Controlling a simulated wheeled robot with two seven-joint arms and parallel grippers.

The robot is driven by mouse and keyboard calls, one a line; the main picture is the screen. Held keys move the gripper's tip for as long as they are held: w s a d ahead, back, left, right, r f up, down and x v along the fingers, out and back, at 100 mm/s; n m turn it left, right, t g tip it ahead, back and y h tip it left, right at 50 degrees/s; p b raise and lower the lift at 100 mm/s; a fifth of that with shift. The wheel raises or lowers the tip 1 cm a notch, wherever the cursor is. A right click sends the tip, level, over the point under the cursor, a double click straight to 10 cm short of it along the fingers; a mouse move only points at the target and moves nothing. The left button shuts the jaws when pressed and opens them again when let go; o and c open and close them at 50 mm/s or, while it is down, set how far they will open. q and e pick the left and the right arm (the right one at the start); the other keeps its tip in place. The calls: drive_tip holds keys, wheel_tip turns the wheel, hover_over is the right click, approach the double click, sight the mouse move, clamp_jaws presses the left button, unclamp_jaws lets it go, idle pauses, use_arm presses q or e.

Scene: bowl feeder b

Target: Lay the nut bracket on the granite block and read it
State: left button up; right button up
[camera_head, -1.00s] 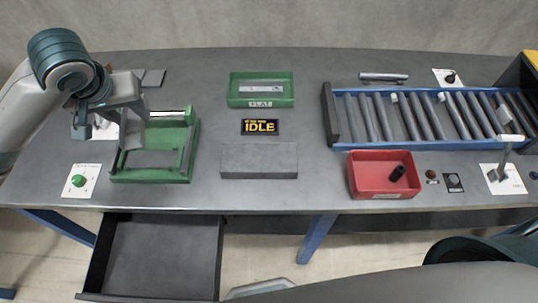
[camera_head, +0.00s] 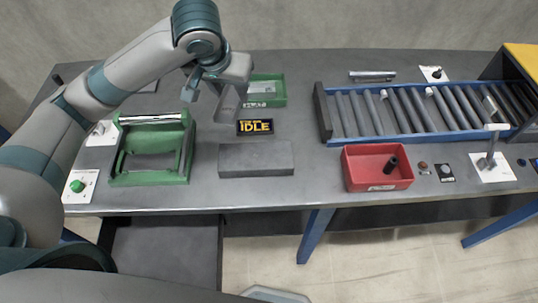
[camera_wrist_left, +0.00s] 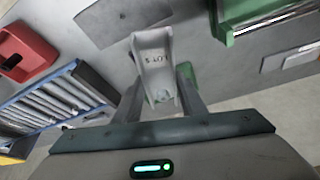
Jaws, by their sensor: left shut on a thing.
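My left gripper (camera_head: 226,104) is shut on the nut bracket and holds it up over the bench, in front of the green flat tray. In the left wrist view the nut bracket (camera_wrist_left: 153,62) is a light grey channel-shaped piece between the fingers (camera_wrist_left: 160,98). Small dark lettering shows on its face, too small to read surely. The granite block (camera_head: 256,160) is a bare grey slab at the bench's front middle, apart from the gripper and to its lower right. It also shows in the left wrist view (camera_wrist_left: 115,20). My right gripper is out of view.
An IDLE display (camera_head: 255,127) stands behind the block, close to the gripper. The green tray (camera_head: 266,102) is partly hidden by the gripper. A green frame (camera_head: 150,179) stands left, a red bin (camera_head: 378,185) with a dark part right, and a roller conveyor (camera_head: 420,137) behind the bin.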

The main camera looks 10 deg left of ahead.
use_arm(q)
drive_tip(key=shift+d, duration=0.1)
idle(0.3)
drive_tip(key=shift+d+f+m, duration=0.1)
drive_tip(key=shift+d+m, duration=0.3)
drive_tip(key=s+d+m+g+h, duration=0.1)
drive_tip(key=s+d+m, duration=0.1)
drive_tip(key=d+m, duration=0.2)
drive_tip(key=s+d+f+m+g+h, duration=0.1)
drive_tip(key=s+d+m+h, duration=0.1)
drive_tip(key=d+m, duration=0.3)
drive_tip(key=s+d+m+g+h+p, duration=0.1)
drive_tip(key=s+d+m, duration=0.1)
drive_tip(key=d+m, duration=0.3)
drive_tip(key=d, duration=0.2)
drive_tip(key=shift+s+d+f, duration=0.3)
drive_tip(key=shift+s+f, duration=0.05)
drive_tip(key=shift+s, duration=0.05)
